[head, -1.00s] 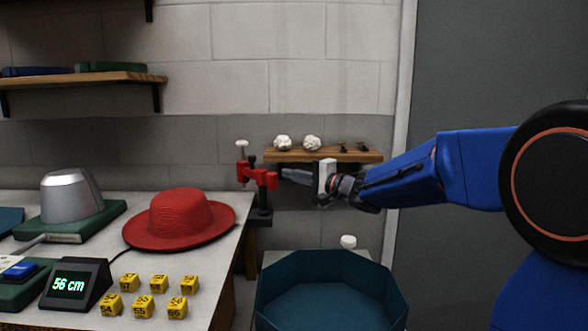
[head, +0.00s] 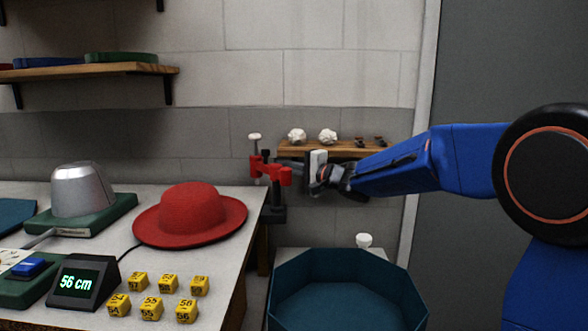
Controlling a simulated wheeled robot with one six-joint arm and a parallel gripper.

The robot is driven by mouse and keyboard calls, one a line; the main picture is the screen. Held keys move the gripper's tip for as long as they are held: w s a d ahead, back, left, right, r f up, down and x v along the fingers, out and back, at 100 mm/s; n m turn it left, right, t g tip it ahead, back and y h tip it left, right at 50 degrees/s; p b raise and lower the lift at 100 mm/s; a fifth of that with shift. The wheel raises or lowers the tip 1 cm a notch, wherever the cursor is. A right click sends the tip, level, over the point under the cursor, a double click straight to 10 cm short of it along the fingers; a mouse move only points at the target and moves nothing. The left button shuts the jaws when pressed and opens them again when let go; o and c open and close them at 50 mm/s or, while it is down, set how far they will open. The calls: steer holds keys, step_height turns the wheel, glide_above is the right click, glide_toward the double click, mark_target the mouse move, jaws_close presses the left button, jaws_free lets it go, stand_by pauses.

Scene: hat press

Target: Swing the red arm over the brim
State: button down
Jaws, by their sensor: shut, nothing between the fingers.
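The red arm (head: 270,172) is part of a clamp on a dark post (head: 272,214) at the right edge of the bench. A pale knob (head: 254,137) tops the screw at its left end. The red hat (head: 192,210) rests on the bench to the left, its wide brim (head: 160,236) flat around the crown. The red arm stands beyond the brim, not over it. My gripper (head: 288,166) is shut, its fingertips right at the right side of the red arm. Whether they touch it cannot be told.
A grey metal block (head: 82,191) stands on a green base at left. A display (head: 78,282) reads 56 cm, with several yellow numbered blocks (head: 152,308) beside it. A teal bin (head: 400,298) stands below my arm. A wooden shelf (head: 345,149) lies behind my gripper.

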steer(key=x, duration=0.3)
steer(key=shift+a, duration=0.15)
steer(key=shift+s+a+n+g+y, duration=0.15)
steer(key=shift+a+n+g+y, duration=0.6)
steer(key=shift+g, duration=0.25)
steer(key=shift+a, duration=0.1)
